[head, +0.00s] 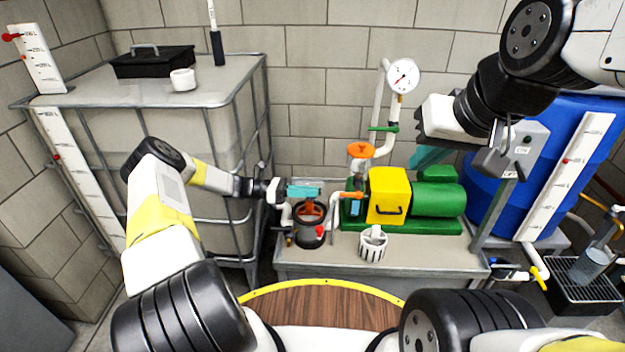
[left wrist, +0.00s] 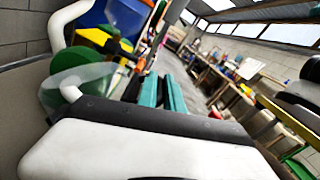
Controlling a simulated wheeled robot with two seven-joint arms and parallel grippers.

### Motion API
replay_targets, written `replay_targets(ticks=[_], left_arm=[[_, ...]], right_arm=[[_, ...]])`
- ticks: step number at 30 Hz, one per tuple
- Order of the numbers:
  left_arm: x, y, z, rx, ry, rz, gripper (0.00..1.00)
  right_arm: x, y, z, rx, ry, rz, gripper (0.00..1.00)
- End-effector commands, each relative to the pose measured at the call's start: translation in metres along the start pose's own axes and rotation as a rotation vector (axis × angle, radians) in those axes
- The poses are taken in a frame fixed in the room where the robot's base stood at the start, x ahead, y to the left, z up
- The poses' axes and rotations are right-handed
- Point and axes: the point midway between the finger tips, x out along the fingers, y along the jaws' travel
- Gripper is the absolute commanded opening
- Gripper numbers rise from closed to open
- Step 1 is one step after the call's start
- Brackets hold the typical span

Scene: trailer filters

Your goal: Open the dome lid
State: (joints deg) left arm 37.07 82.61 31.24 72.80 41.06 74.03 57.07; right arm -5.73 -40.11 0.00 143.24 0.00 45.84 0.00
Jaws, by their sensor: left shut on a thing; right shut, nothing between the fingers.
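A dark round pot (head: 308,238) with a reddish-brown inside stands at the left end of the grey bench. My left gripper (head: 304,191) reaches in from the left, its teal fingers over the top of the pot. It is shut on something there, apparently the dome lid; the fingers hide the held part. In the left wrist view the teal fingers (left wrist: 162,92) show close together, and a clear, pale curved shape (left wrist: 88,78) beside them looks like the dome lid. How far it is raised I cannot tell. My right gripper (head: 428,157) is shut and empty, high above the bench's right part.
A yellow box (head: 389,196) and green motor (head: 438,197) stand right of the pot, with an orange-topped filter (head: 361,152) and a gauge (head: 403,76) behind. A white slotted cup (head: 373,245) stands in front. A caged tank (head: 190,140) is at left, a blue barrel (head: 545,150) at right.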

Motion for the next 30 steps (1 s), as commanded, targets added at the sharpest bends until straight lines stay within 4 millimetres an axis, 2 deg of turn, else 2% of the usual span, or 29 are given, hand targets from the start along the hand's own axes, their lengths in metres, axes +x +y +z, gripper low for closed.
replay_targets(ticks=[8,9,10,19,23,30], left_arm=[[-0.002,0.001,-0.001,0.001,0.002,0.005,0.0],[-0.002,0.001,-0.001,0.001,0.002,0.005,0.17],[-0.002,0.001,-0.001,0.001,0.002,0.005,0.2],[-0.004,0.001,0.0,0.001,0.001,0.003,0.2],[-0.019,0.001,0.0,0.002,0.002,0.006,0.2],[-0.06,0.002,-0.001,0.002,0.003,0.008,0.2]], right_arm=[[0.0,0.0,0.0,0.0,0.0,0.0,0.0],[0.0,0.0,0.0,0.0,0.0,0.0,0.0],[0.0,0.0,0.0,0.0,0.0,0.0,0.0],[0.0,0.0,0.0,0.0,0.0,0.0,0.0],[0.0,0.0,0.0,0.0,0.0,0.0,0.0],[0.0,0.0,0.0,0.0,0.0,0.0,0.0]])
